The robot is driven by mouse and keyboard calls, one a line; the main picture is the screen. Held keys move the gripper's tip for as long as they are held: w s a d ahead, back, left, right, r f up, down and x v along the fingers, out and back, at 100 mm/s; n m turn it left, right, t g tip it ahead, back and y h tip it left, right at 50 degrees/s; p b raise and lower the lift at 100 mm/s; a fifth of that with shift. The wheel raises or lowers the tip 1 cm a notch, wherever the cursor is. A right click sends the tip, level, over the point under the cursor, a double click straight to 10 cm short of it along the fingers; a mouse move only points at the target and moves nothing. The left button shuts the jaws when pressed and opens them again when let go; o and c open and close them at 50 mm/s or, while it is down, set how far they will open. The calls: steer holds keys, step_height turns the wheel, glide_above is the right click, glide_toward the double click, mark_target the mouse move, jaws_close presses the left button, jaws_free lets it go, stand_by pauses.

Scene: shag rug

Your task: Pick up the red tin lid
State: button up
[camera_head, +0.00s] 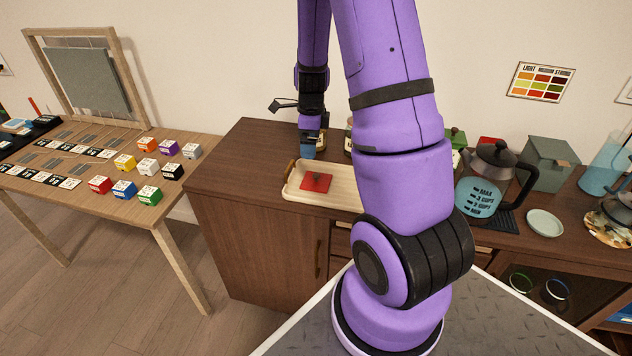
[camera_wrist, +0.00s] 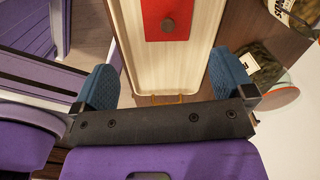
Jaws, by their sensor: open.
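The red tin lid (camera_head: 314,184) is a flat square with a dark round knob in its middle. It lies on a cream tray (camera_head: 293,190) on the brown cabinet. In the wrist view, the lid (camera_wrist: 152,27) shows at the top centre, cut off by the frame edge, on the tray (camera_wrist: 165,70). My gripper (camera_head: 308,152) is above the tray's back edge, behind the lid in the head view. In the wrist view, my gripper's (camera_wrist: 165,82) blue fingers are wide apart with nothing between them; the lid is beyond their tips.
Jars (camera_head: 349,140) stand behind the tray, partly hidden by my arm. To the right are a kettle (camera_head: 482,190), a green-grey box (camera_head: 548,162) and a small pale dish (camera_head: 545,222). A wooden table (camera_head: 85,165) with coloured cubes stands at left. Cabinet top left of the tray is clear.

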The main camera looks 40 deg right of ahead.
steer(key=f, duration=0.1)
steer(key=d+f+m, duration=0.1)
steer(key=f, duration=0.1)
steer(key=shift+s+d+f+m, duration=0.15)
steer(key=shift+s+d+m, duration=0.15)
steer(key=shift+d, duration=0.1)
glide_above(316, 174)
step_height(316, 174, down, 4)
steer(key=shift+f, duration=3.2)
steer(key=c, duration=0.6)
